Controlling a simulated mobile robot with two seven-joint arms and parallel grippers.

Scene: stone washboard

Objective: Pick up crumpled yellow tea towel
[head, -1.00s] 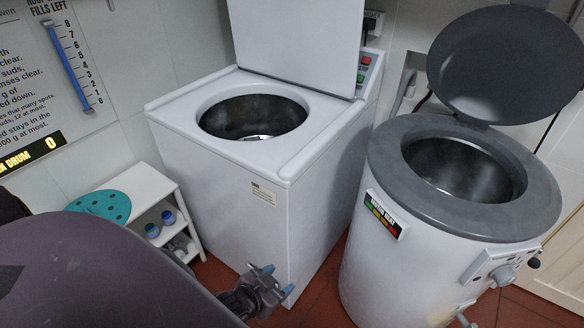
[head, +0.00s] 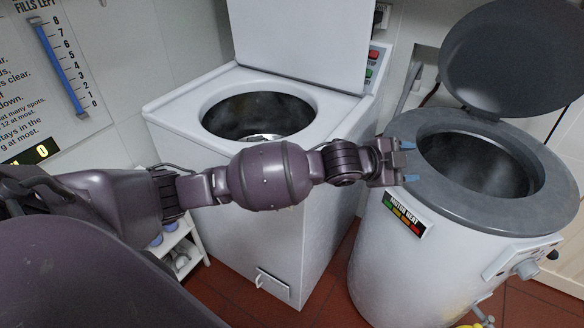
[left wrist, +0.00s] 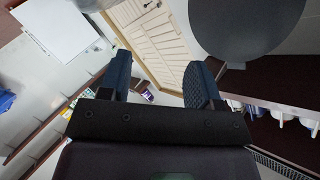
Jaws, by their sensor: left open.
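A small yellow patch (head: 470,326) shows at the bottom edge of the head view, below the round machine. It is cut off by the frame, so I cannot tell whether it is the crumpled tea towel. My left gripper (head: 409,162) is open and empty, in front of the round machine's grey rim in the head view. Its two blue fingers also show in the left wrist view (left wrist: 159,78), spread apart with nothing between them. No towel shows in the left wrist view. My right gripper is not in view.
A white square washing machine (head: 250,235) with a raised lid stands behind my left arm. A round white machine (head: 385,255) with a grey rim and raised dark lid (head: 515,60) stands to the right. A low white shelf (head: 183,250) is at the left. Red tiled floor (head: 325,295) lies between.

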